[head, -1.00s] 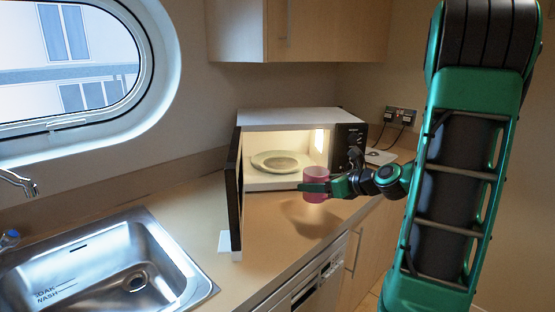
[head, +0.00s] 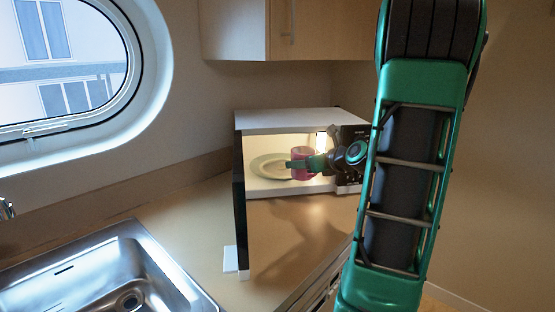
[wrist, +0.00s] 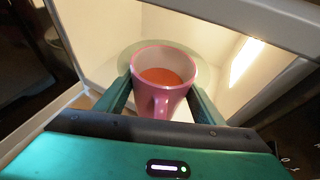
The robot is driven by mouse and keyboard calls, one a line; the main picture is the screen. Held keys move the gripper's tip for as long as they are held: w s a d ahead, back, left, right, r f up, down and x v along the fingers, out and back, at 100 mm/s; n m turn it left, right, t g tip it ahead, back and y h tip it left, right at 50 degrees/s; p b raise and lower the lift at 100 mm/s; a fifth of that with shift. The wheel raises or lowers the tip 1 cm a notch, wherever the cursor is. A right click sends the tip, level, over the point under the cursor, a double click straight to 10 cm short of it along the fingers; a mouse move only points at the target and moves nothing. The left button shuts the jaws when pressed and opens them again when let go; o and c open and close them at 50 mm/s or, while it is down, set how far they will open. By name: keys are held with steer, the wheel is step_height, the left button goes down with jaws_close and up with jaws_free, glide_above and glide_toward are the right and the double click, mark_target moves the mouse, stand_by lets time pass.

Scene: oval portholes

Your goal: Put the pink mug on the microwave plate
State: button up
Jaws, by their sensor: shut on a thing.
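The pink mug (head: 303,160) is at the mouth of the lit microwave, upright or nearly so. In the wrist view the mug (wrist: 162,92) holds an orange-red liquid, and its handle points toward my wrist. My gripper (head: 301,164) is shut on the mug, with a finger on each side of it, as the wrist view (wrist: 160,88) shows. The pale green microwave plate (head: 268,166) lies inside, behind and left of the mug in the head view. The plate rim (wrist: 128,57) shows behind the mug. I cannot tell whether the mug is over the plate's edge.
The microwave (head: 290,120) stands on the counter with its dark door (head: 239,205) swung open on the left. Its control panel (head: 352,182) is at the right, partly behind my arm. A steel sink (head: 100,270) lies to the left. A cabinet (head: 290,30) hangs above.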

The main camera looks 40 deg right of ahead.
steer(key=w, duration=0.4)
steer(key=w+d, duration=0.1)
steer(key=w, duration=0.7)
steer(key=shift+d, duration=0.4)
steer(key=shift+f, duration=0.65)
steer(key=shift+f, duration=0.15)
steer(key=o, duration=1.5)
steer(key=shift+c, duration=0.2)
